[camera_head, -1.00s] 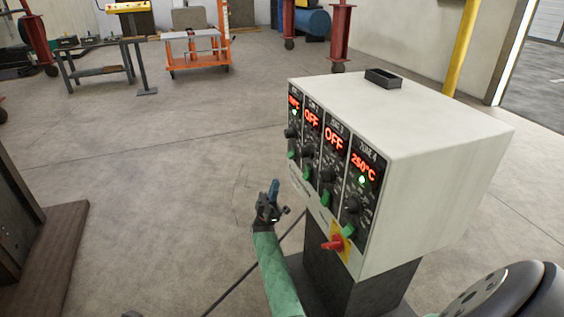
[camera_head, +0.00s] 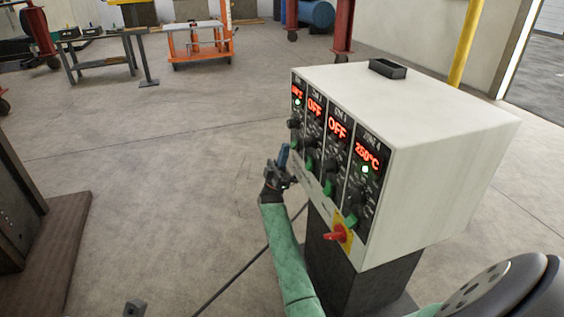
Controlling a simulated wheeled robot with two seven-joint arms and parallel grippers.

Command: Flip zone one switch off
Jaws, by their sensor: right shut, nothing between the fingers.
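The white control box (camera_head: 440,140) shows four-column zone panels on its left-facing side. The leftmost panel, zone one (camera_head: 297,92), has a red temperature reading, too small to read surely, and a lit green lamp. The lower part of that panel, where its switch sits, is small and partly hidden by my right gripper, so I cannot tell the switch's position. My right gripper (camera_head: 283,160) is shut and empty, just left of the lower zone one panel. I cannot tell whether it touches. My left gripper is not in view.
The neighbouring zone two (camera_head: 315,108) and zone three (camera_head: 338,128) displays read OFF. Zone four (camera_head: 367,155) reads about 250°C, with its green lamp lit. A red rotary switch (camera_head: 337,234) sticks out below. Open floor lies left of the box.

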